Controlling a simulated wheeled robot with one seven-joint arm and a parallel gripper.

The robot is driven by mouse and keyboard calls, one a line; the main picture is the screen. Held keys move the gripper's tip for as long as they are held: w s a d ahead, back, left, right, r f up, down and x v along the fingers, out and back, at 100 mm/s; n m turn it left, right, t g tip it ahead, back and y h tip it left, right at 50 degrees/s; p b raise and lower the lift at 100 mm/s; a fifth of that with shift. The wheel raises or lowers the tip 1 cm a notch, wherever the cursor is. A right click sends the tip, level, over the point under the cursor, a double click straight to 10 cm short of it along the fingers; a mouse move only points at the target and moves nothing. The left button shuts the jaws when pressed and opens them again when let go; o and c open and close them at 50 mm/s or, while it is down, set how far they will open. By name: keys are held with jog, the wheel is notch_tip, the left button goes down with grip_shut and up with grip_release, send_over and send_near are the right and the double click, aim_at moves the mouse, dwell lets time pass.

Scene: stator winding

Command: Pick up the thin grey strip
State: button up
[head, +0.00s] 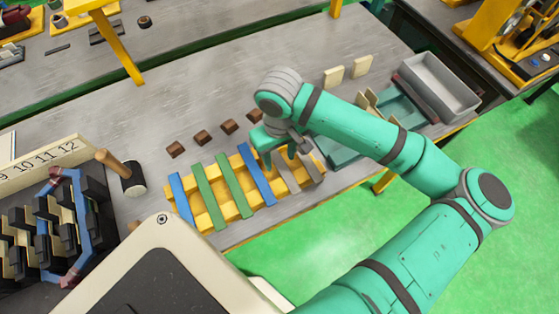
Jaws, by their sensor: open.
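A yellow slotted rack (208,215) lies on the bench in the head view. Blue and green strips lie across it, and thin greyish strips (287,178) lie at its right end, partly hidden by my gripper. My gripper (279,157) is open and points down over the right end of the rack, just above the greyish strips and right of the right-hand blue strip (257,174). I see nothing held between its fingers. I cannot tell whether the fingers touch a strip.
Several small brown blocks (201,137) lie behind the rack. A wooden-handled mallet (132,178) stands to its left. A grey bin (438,84), a green tray (343,152) and cream pieces (333,76) are to the right. The bench behind the brown blocks is clear.

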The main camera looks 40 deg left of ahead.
jog(key=shift+w, duration=0.15)
grip_shut()
